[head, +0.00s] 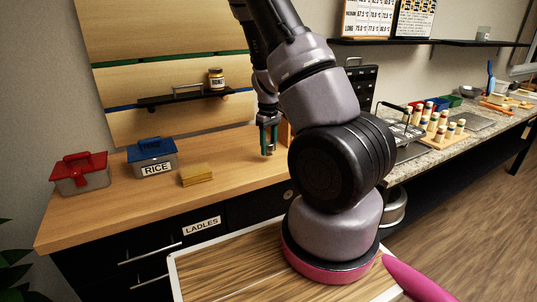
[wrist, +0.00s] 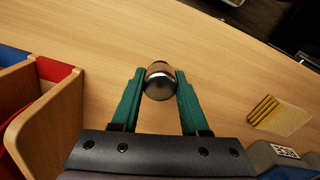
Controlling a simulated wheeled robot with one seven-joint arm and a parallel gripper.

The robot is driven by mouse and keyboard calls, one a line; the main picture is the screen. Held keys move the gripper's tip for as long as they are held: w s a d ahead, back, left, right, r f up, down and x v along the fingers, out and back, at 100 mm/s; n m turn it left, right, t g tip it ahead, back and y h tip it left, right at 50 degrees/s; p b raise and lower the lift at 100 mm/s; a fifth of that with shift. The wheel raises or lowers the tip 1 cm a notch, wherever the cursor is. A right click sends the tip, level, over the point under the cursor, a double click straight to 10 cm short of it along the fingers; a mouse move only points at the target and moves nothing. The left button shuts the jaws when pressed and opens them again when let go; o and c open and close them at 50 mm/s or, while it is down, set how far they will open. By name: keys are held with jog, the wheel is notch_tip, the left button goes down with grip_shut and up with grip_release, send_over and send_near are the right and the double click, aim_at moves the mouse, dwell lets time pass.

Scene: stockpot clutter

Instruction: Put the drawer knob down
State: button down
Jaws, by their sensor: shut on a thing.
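The drawer knob (wrist: 159,81) is a small rounded metallic piece held between the green fingertips of my gripper (wrist: 158,88) in the wrist view. In the head view my gripper (head: 268,145) hangs fingers-down over the wooden counter (head: 235,178), near its back. The knob is too small to make out clearly there. In the wrist view bare counter (wrist: 215,70) lies beneath and around the knob. I cannot tell whether the knob touches the counter.
A wooden divided box (wrist: 48,125) stands close left of my gripper in the wrist view.

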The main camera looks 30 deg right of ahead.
aim_at(269, 154)
notch_tip(269, 154, down, 3)
jog(key=shift+c, duration=2)
grip_release()
jog(key=shift+r, duration=0.1)
